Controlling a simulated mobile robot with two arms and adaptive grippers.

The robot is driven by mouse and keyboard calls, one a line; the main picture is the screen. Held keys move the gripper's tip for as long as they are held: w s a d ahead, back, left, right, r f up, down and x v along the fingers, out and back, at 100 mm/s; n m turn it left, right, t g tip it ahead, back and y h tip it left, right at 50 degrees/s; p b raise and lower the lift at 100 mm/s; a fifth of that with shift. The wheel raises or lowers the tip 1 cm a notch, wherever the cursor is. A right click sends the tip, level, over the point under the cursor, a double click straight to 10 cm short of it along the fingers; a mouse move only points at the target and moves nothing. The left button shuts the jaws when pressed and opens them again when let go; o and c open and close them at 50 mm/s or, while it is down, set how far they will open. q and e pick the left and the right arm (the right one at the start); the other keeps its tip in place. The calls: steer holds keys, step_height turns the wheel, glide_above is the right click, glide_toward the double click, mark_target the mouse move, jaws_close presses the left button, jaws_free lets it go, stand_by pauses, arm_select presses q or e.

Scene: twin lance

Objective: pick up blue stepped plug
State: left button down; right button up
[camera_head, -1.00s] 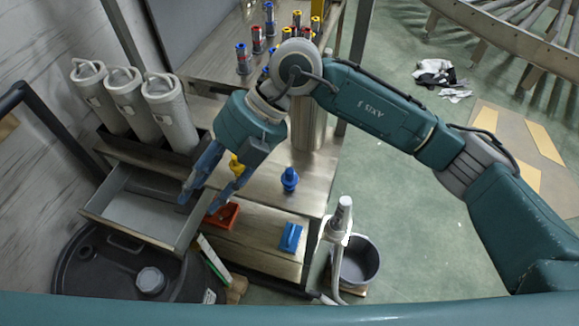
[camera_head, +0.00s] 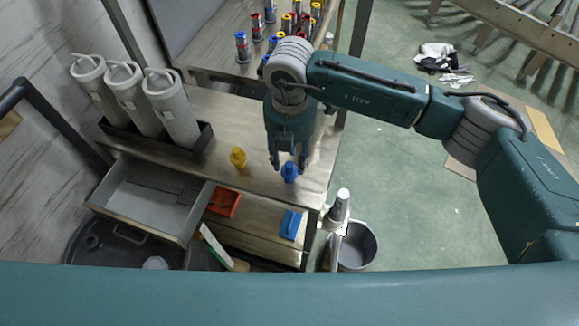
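The blue stepped plug (camera_head: 289,172) stands upright on the bench top near its front right edge. My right gripper (camera_head: 288,165) points down over it, with its fingers apart. One fingertip shows on each side of the plug's top; no clear contact shows. The upper part of the plug is partly hidden by the gripper. A yellow stepped plug (camera_head: 238,157) stands on the bench to the left of the gripper. My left gripper is not in view.
An open grey drawer (camera_head: 150,215) juts out at the left, below three grey canisters (camera_head: 172,108). A red tray (camera_head: 222,202) and a blue block (camera_head: 290,225) lie on a lower shelf. Several coloured plugs stand at the back. A grey bucket (camera_head: 357,246) is at the right.

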mark_target(290, 172)
steer(key=shift+f+p, duration=0.3)
steer(key=shift+f, duration=1.2)
steer(key=c, duration=0.6)
steer(key=shift+r, duration=0.1)
